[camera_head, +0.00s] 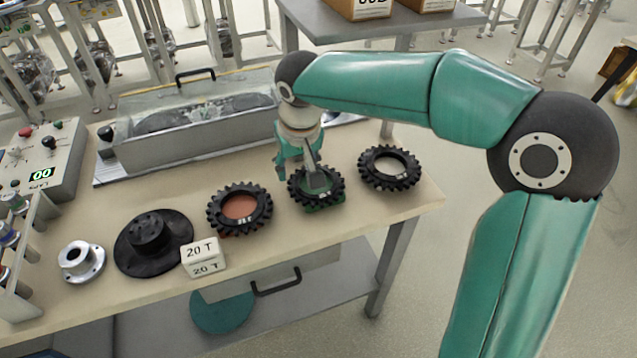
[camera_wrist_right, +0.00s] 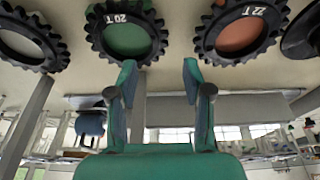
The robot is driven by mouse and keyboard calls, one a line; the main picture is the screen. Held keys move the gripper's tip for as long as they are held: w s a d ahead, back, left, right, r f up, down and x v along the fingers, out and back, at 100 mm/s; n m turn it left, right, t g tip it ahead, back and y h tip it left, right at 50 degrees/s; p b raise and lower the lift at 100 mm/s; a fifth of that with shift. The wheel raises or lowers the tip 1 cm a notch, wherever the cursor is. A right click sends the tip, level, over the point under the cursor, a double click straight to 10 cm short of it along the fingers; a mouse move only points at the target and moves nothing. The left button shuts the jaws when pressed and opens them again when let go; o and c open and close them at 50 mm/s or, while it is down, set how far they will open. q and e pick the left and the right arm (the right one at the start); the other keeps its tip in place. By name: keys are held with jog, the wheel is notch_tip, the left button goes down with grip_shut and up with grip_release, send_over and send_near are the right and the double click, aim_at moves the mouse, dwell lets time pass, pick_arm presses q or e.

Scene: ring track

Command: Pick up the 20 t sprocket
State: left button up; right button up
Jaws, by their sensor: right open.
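The 20 t sprocket (camera_head: 298,191) is a black toothed ring around a green centre, lying on the table between two other toothed rings. Its "20 T" label reads clearly in the right wrist view (camera_wrist_right: 122,19). My right gripper (camera_head: 300,164) hangs above its far side, and the arm partly hides the ring's back and middle. In the right wrist view the gripper's two teal fingers (camera_wrist_right: 159,76) are spread apart with nothing between them; the sprocket is beyond the tips. My left gripper is not in view.
The 22 T sprocket (camera_head: 213,217) with a reddish centre lies left; another toothed ring (camera_head: 366,175) lies right, near the table edge. A white "20 T" block (camera_head: 203,257), a black hub disc (camera_head: 126,258) and a metal flange (camera_head: 80,262) stand farther left. A clear-lidded case (camera_head: 200,147) stands behind.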

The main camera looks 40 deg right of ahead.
aim_at(296, 188)
jog(key=x, duration=0.3)
jog(key=shift+w+f, duration=0.1)
jog(key=shift+f, duration=0.25)
jog(key=x, duration=0.5)
jog(key=shift+w+d, duration=0.1)
jog(key=shift+d, duration=0.05)
grip_shut()
jog(key=shift+r, duration=0.1)
